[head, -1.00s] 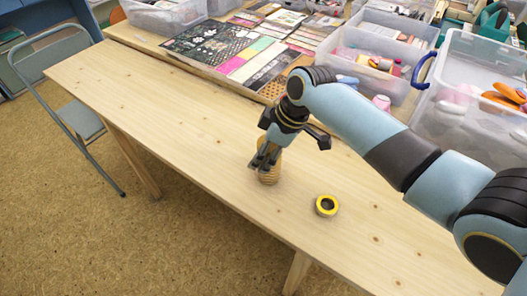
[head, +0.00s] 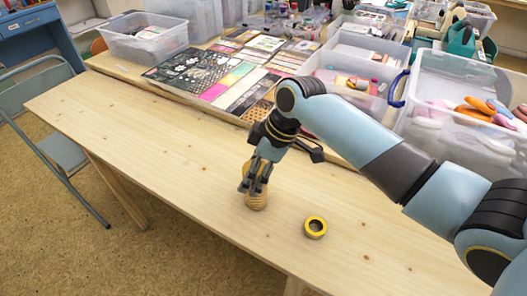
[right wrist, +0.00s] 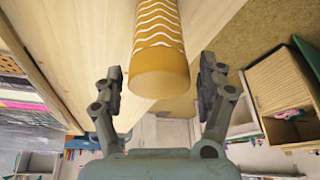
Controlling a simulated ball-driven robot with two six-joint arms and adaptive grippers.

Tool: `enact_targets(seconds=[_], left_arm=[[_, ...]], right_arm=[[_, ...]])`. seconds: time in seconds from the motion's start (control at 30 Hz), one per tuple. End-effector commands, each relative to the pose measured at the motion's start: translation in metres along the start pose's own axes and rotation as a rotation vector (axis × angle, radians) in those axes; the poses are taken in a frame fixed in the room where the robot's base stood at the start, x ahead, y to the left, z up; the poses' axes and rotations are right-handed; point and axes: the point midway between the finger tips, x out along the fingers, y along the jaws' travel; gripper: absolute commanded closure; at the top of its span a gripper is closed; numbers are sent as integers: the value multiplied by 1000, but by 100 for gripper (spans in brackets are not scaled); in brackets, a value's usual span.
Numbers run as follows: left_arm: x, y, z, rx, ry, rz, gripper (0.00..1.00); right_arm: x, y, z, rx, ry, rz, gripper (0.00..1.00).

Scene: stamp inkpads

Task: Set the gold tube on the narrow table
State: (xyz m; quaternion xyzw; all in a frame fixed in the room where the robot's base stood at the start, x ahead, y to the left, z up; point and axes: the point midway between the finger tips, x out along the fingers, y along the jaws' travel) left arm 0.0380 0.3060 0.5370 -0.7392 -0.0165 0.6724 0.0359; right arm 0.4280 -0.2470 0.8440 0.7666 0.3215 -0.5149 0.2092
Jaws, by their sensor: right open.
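The gold tube (head: 256,201) stands upright on the narrow wooden table (head: 150,130), near its front edge. In the right wrist view the tube (right wrist: 158,65) shows white wavy lines and a plain gold end. My right gripper (head: 257,181) is over the tube in the head view and partly hides it. In the right wrist view my right gripper (right wrist: 160,82) is open, with one finger on each side of the tube's end and a gap to both. The left gripper is not in view.
A yellow and black ring (head: 315,227) lies on the table to the right of the tube. Behind are a board of coloured sheets (head: 215,78) and clear plastic boxes (head: 460,115). A folding chair (head: 62,150) stands at the left. The table's left part is clear.

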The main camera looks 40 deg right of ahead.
Motion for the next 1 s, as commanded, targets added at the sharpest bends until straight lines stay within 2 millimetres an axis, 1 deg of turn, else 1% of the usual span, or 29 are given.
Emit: enact_targets(seconds=[0.03, 0.2, 0.3, 0.4, 0.57, 1.0], left_arm=[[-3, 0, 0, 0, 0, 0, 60], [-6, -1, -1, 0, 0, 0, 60], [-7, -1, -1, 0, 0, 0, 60], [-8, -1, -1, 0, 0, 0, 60], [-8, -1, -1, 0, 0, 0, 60], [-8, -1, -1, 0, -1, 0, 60]], right_arm=[[-14, 2, 0, -4, -1, 5, 26], [-52, 2, 0, -4, 0, 5, 26], [-69, 2, 0, -3, 0, 4, 26], [-80, 1, 0, -1, -1, 2, 26], [-87, 0, 0, -1, 0, 0, 26], [-86, 0, 0, 0, 0, 0, 26]])
